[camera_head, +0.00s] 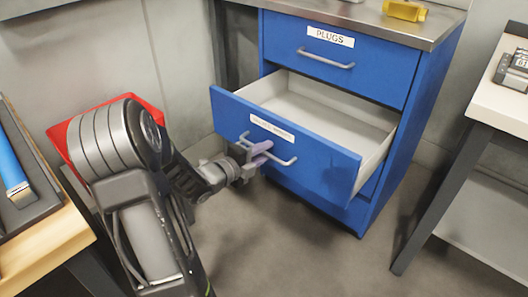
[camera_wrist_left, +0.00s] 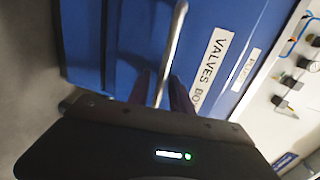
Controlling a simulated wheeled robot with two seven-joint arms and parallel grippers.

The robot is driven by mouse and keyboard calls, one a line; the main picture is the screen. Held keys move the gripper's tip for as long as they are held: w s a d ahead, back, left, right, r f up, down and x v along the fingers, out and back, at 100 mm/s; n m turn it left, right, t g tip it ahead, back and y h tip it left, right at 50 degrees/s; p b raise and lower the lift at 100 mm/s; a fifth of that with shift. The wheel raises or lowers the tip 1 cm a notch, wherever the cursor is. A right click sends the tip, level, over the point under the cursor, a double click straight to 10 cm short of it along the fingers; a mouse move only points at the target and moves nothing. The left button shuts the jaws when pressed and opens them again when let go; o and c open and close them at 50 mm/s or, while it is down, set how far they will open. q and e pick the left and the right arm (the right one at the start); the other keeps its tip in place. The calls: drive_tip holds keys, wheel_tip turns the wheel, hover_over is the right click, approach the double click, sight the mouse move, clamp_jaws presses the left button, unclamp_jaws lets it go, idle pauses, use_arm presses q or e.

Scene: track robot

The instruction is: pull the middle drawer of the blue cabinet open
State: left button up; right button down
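The blue cabinet (camera_head: 425,110) stands at the right of centre in the head view. Its middle drawer (camera_head: 310,165) is pulled far out, and its pale inside looks empty. The drawer has a white label and a metal bar handle (camera_head: 286,161). My left gripper (camera_head: 259,152) is at this handle, with its purple fingers on either side of the bar and shut on it. The left wrist view shows the handle (camera_wrist_left: 172,50) between the fingers and a label reading "VALVES BO", partly hidden. My right gripper is not in view.
The closed top drawer (camera_head: 335,60) is labelled PLUGS. A yellow object (camera_head: 405,10) lies on the cabinet top. A wooden bench (camera_head: 40,250) stands at left, a red bin (camera_head: 62,135) behind my arm, and a white table (camera_head: 500,105) at right. Floor before the drawer is clear.

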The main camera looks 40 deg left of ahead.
use_arm(q)
drive_tip(key=shift+o, duration=0.3)
drive_tip(key=shift+s+r, duration=0.1)
drive_tip(key=shift+s, duration=0.15)
drive_tip(key=p+v, duration=0.2)
drive_tip(key=v, duration=0.5)
drive_tip(key=shift+s, duration=0.15)
